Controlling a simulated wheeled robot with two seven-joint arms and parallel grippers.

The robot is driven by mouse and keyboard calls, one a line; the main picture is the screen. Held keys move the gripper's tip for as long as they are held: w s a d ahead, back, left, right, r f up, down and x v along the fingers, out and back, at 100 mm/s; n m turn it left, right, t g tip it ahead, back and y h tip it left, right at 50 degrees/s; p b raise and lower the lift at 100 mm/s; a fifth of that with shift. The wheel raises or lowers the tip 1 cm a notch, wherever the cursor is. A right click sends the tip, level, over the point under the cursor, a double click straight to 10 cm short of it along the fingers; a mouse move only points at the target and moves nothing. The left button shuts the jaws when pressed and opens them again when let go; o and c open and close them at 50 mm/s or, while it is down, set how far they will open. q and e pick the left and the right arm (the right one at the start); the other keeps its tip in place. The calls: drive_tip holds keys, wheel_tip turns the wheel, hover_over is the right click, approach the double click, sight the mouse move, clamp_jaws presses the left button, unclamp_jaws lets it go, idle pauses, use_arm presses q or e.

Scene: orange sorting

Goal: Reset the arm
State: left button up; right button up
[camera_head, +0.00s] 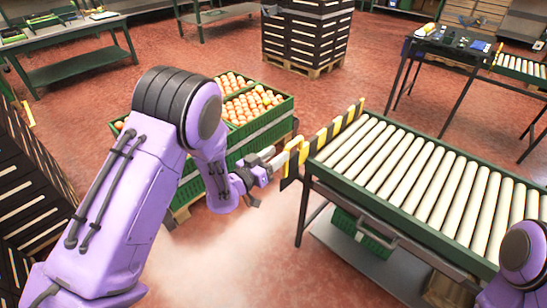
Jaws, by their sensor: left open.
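My left arm reaches in from the left, and its gripper (276,166) is open near the left end of the roller conveyor (400,175). I see nothing between its fingers. The gripper is close to the black-and-yellow striped edge (322,142) of the conveyor in the picture; I cannot tell whether it touches. Part of my right arm shows at the lower right edge, and its gripper is out of view.
Green crates (262,123) of oranges stand on a pallet behind my left arm. Dark stacked crates (305,32) stand at the back. A green crate (362,229) sits under the conveyor. A green workbench (75,66) is at the upper left. Red floor between is clear.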

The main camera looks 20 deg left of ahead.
use_arm(q)
drive_tip(key=shift+s+a, duration=0.1)
drive_tip(key=shift+s, duration=0.25)
drive_tip(key=s+a+f+n+g+y+p, duration=0.1)
drive_tip(key=s+a+f+n+g+y, duration=0.25)
drive_tip(key=s+f, duration=0.25)
drive_tip(key=s+a+f+n+g+y+p, duration=0.1)
drive_tip(key=s+a+f+n+g+y, duration=0.1)
drive_tip(key=s+f+y, duration=0.3)
drive_tip(key=s+f+n+g+p, duration=0.1)
drive_tip(key=s+f+g, duration=0.1)
drive_tip(key=s, duration=0.6)
drive_tip(key=s+a+f+n+g+p, duration=0.1)
drive_tip(key=s+f+g, duration=0.2)
drive_tip(key=s, duration=0.6)
drive_tip(key=s+a+f+n+g+y+p, duration=0.1)
drive_tip(key=s+f+g+p, duration=0.1)
drive_tip(key=s, duration=0.7)
drive_tip(key=shift+s+f+g, duration=0.15)
drive_tip(key=shift+f+g, duration=0.5)
drive_tip(key=shift+f, duration=0.05)
